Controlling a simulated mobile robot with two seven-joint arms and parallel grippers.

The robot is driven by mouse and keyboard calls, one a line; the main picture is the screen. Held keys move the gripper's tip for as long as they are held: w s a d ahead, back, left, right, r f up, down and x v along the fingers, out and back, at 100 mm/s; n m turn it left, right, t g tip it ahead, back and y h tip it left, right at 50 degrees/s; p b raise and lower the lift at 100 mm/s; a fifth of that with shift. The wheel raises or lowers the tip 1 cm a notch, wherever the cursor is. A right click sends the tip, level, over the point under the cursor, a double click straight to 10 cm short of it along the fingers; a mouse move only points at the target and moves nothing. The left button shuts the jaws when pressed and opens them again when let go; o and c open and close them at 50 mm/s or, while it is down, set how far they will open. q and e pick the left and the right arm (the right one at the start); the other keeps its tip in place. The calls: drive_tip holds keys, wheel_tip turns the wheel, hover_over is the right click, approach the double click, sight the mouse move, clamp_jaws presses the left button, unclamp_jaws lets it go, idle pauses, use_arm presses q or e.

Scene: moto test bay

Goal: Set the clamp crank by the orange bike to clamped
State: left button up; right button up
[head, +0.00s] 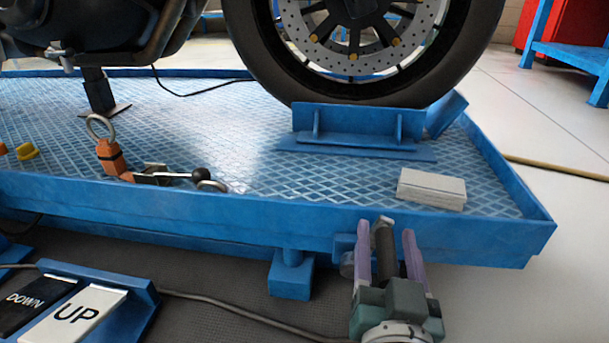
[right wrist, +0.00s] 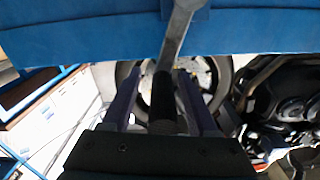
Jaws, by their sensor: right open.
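The clamp crank shows at the front edge of the blue lift. Its dark grip (head: 384,247) shows in the head view, and its metal arm (right wrist: 177,35) shows in the right wrist view. My right gripper (head: 386,233) is open, with its two purple fingers on either side of the grip and gaps visible. The grip also lies between the fingers in the right wrist view (right wrist: 164,98). The bike shows only its wheel (head: 440,75) and dark underside; no orange bodywork is visible. The wheel stands at a blue wheel clamp (head: 360,120). My left gripper is not in view.
The lift platform (head: 240,110) has a raised rim just beyond my right gripper. A grey block (head: 432,187) and an orange strap fitting (head: 110,158) lie on it. DOWN and UP pedals (head: 75,315) are at lower left.

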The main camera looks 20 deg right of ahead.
drive_tip(key=shift+s+a, duration=0.1)
drive_tip(key=shift+a, duration=0.2)
drive_tip(key=shift+c, duration=0.7)
clamp_jaws()
idle(0.4)
